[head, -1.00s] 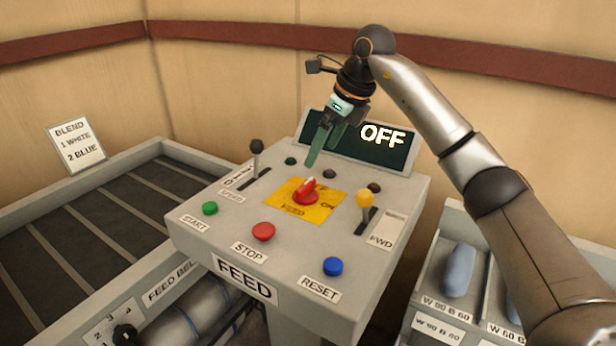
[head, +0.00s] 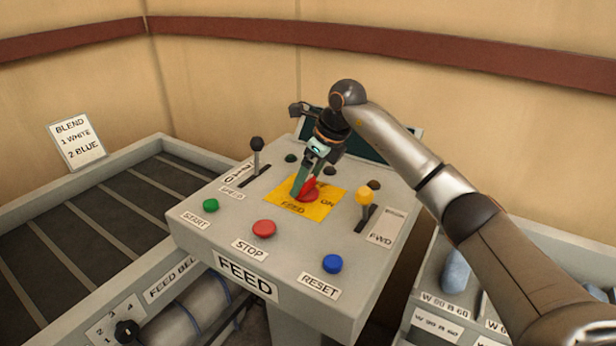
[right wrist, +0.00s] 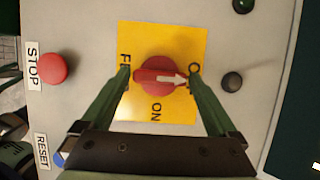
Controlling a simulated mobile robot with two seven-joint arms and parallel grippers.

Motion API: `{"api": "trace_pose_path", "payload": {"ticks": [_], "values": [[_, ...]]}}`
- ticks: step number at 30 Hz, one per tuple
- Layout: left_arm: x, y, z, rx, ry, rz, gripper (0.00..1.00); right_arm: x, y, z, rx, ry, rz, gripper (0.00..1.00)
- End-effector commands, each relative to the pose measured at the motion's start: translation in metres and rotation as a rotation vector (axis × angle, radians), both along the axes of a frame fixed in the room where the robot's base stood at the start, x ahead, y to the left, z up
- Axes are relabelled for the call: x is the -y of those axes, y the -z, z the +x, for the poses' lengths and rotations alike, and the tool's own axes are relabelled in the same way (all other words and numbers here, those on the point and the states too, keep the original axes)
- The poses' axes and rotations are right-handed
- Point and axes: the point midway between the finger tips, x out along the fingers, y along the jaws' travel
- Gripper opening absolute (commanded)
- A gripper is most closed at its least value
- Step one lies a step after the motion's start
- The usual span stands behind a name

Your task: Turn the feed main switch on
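The feed main switch is a red rotary knob (head: 309,195) on a yellow plate (head: 284,199) on the FEED console (head: 190,232). In the right wrist view, the white arrow on the knob (right wrist: 160,77) points right, at the partly hidden label starting with "O"; the "ON" label is below. My right gripper (head: 303,190) is pointed down over the knob. In the right wrist view its green fingers (right wrist: 160,74) are spread, one at each end of the knob's handle; I cannot tell whether they touch it. My left gripper is not in view.
A belt (head: 90,225) lies left.

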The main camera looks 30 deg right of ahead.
Motion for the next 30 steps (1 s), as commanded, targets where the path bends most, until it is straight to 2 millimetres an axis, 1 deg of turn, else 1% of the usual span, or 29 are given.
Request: {"api": "trace_pose_path", "payload": {"ticks": [1,2,15,17,24,30], "values": [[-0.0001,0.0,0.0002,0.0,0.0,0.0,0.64,0.0,-0.0002,0.0,0.0,0.0,0.0,0.88],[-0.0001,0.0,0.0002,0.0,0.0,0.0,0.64,0.0,-0.0003,0.0,0.0,0.0,0.0,0.84],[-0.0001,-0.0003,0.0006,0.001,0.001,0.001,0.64,0.0,-0.0007,-0.0002,0.0,0.0,0.0,0.35],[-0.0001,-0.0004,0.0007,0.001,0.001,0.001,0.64,0.0,-0.0008,-0.0002,0.0,0.0,0.0,0.29],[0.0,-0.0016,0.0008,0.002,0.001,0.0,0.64,-0.0001,-0.0013,-0.0003,0.0,0.023,0.0,0.29],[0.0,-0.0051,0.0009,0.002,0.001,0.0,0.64,-0.0003,-0.0018,-0.0005,0.0,0.113,-0.001,0.29]]}}
